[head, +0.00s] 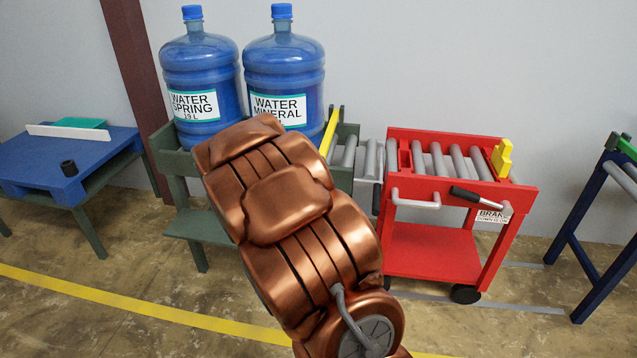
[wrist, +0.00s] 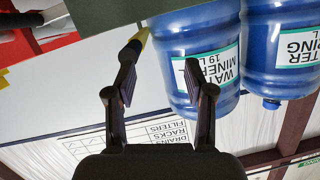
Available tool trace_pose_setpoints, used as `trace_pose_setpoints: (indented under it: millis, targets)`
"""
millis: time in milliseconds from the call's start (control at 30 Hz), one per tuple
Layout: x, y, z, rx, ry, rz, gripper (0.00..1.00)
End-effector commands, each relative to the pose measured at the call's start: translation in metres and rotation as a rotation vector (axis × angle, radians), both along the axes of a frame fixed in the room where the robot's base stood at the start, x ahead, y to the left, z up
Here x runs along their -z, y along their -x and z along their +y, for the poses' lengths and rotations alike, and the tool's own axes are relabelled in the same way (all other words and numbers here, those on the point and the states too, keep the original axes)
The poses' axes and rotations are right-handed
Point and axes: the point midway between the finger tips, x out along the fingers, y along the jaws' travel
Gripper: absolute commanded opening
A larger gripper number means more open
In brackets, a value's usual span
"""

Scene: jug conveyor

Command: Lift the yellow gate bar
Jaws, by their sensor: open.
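The yellow gate bar (head: 330,132) stands at the right end of the green stand (head: 184,180), between the right-hand jug and the rollers. In the wrist view, which is upside down, a short part of the bar (wrist: 142,37) shows by the tip of the left finger, which partly covers it. My gripper (wrist: 161,68) is open, with nothing seen between its fingers. Whether the left finger touches the bar I cannot tell. In the head view my arm hides the gripper and the bar's lower end.
Two blue water jugs, labelled spring (head: 200,75) and mineral (head: 284,75), stand on the green stand, close to the bar. A red roller cart (head: 432,250) with a yellow block (head: 502,157) and a black-gripped lever (head: 476,197) stands to the right.

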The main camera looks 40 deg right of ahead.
Motion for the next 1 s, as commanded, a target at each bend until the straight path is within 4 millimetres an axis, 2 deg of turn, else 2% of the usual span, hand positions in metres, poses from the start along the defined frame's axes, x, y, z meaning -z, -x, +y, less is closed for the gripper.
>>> trace_pose_setpoints:
  millis: [33, 67, 200, 433, 1000]
  targets:
    - [0.016, 0.003, -0.012, 0.025, 0.038, -0.021, 0.54]
    - [0.017, 0.005, -0.018, 0.036, 0.060, -0.035, 0.54]
    - [0.018, 0.011, -0.037, 0.072, 0.148, -0.090, 0.54]
    - [0.015, 0.014, -0.050, 0.093, 0.203, -0.121, 0.54]
    - [0.014, -0.023, -0.102, 0.093, 0.202, -0.122, 0.54]
